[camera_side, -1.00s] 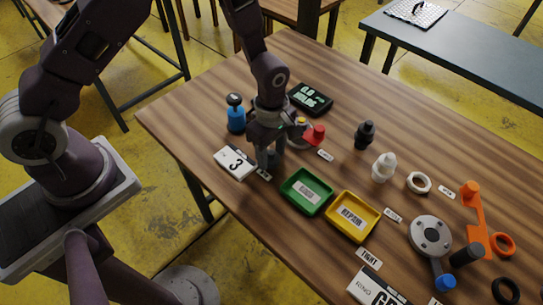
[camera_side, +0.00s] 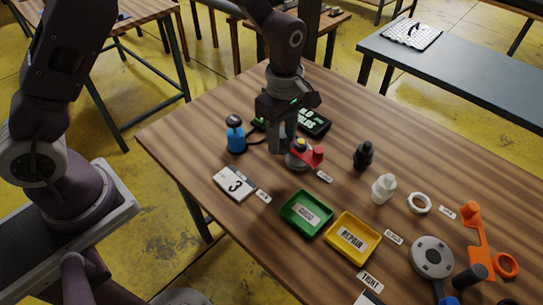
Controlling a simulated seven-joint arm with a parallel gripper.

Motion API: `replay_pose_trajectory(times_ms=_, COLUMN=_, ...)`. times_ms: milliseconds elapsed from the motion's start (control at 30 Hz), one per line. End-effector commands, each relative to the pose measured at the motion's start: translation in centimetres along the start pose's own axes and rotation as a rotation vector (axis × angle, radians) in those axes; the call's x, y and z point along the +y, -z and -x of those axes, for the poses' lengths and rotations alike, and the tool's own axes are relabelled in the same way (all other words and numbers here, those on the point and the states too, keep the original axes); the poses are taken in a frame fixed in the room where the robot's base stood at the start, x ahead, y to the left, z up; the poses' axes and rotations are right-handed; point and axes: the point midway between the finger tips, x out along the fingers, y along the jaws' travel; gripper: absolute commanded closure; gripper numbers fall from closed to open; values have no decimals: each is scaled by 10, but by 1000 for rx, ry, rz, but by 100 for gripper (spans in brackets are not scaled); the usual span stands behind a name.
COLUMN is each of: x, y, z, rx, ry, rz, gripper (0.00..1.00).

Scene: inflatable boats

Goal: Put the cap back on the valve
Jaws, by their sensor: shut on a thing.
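A valve with a round grey base (camera_side: 297,162) and a yellow top (camera_side: 300,143) stands on the table. A red cap-like part (camera_side: 318,154) sits at its right side on a red strap. My gripper (camera_side: 284,148) points down just left of the yellow top, its fingers overlapping the valve's left edge in this view. Its jaws are shut on a dark grey piece, mostly hidden by the fingers; I cannot tell its shape. I cannot tell whether it touches the valve.
A blue pump (camera_side: 235,137) stands left with a black hose, and a display (camera_side: 314,122) lies behind. Green (camera_side: 301,229) and yellow (camera_side: 368,258) trays are in front. A black fitting (camera_side: 363,156), a white fitting (camera_side: 384,188) and orange parts (camera_side: 474,229) stand right.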

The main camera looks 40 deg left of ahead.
Motion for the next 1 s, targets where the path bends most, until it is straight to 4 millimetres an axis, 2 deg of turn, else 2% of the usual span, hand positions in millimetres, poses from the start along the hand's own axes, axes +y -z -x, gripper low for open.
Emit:
replay_pose_trajectory(times_ms=33, x=18, y=0, z=5, rx=-1, ry=-4, rz=2, gripper=100)
replay_pose_trajectory(times_ms=100, x=40, y=0, z=12, rx=0, ry=-4, rz=3, gripper=100)
replay_pose_trajectory(times_ms=200, x=63, y=1, z=22, rx=0, ry=-2, rz=0, gripper=100)
replay_pose_trajectory(times_ms=300, x=74, y=1, z=27, rx=0, ry=1, rz=-1, gripper=100)
replay_pose_trajectory(times_ms=467, x=76, y=1, z=17, rx=1, ry=4, rz=-3, gripper=100)
replay_pose_trajectory(times_ms=800, x=76, y=1, z=-23, rx=0, ry=2, rz=-2, gripper=100)
replay_pose_trajectory(times_ms=1000, x=76, y=1, z=-34, rx=1, ry=1, rz=-3, gripper=100)
